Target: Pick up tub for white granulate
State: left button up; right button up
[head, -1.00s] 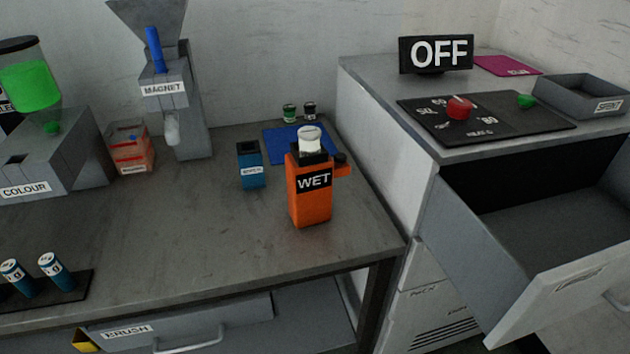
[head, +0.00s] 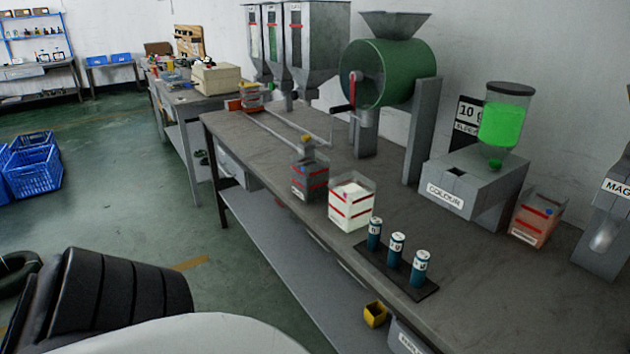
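A clear square tub with red bands, filled with white granulate (head: 351,203), stands upright on the grey workbench (head: 300,140) near its front edge, in the middle of the head view. A similar tub with dark contents (head: 309,178) stands just behind it to the left. Another banded tub with reddish contents (head: 537,218) stands at the right beside the colour unit. Neither of my grippers shows in the head view, so I cannot see what they hold.
A black rack with several blue cylinders (head: 396,249) is close right of the white tub. The colour dispenser (head: 472,180), green drum (head: 384,75) and hoppers (head: 295,45) stand behind.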

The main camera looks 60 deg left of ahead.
aim_at(352, 195)
jog(key=u, duration=3.2)
jog(key=i, duration=3.3)
jog(key=z, duration=3.3)
